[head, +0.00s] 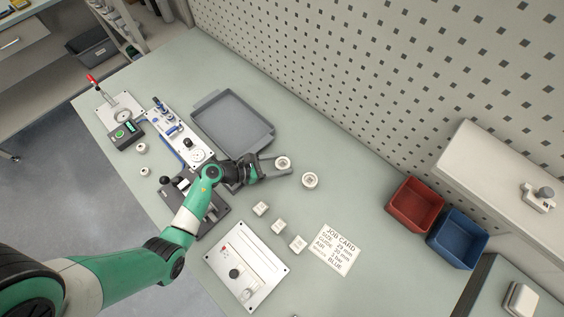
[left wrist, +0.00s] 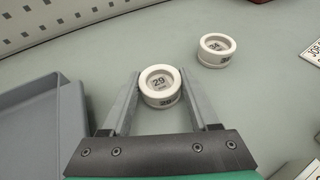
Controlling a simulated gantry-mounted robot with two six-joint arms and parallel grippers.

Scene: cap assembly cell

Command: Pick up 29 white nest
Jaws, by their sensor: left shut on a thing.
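The white nest marked 29 (left wrist: 160,87) is a short round ring with a hollow top, upright between the fingers of my left gripper in the left wrist view. It also shows in the head view (head: 283,163). My left gripper (head: 275,165) is shut on it, one finger on each side; I cannot tell whether the nest touches the table. A second white nest (left wrist: 215,50), its number hard to read, stands apart to the right and also shows in the head view (head: 309,180). My right gripper is not in view.
A grey tray (head: 262,133) lies just behind and left of my gripper. The job card (head: 338,250) and several small white blocks (head: 279,226) lie in front. Red (head: 415,204) and blue (head: 458,239) bins stand to the right by the pegboard wall (head: 390,80).

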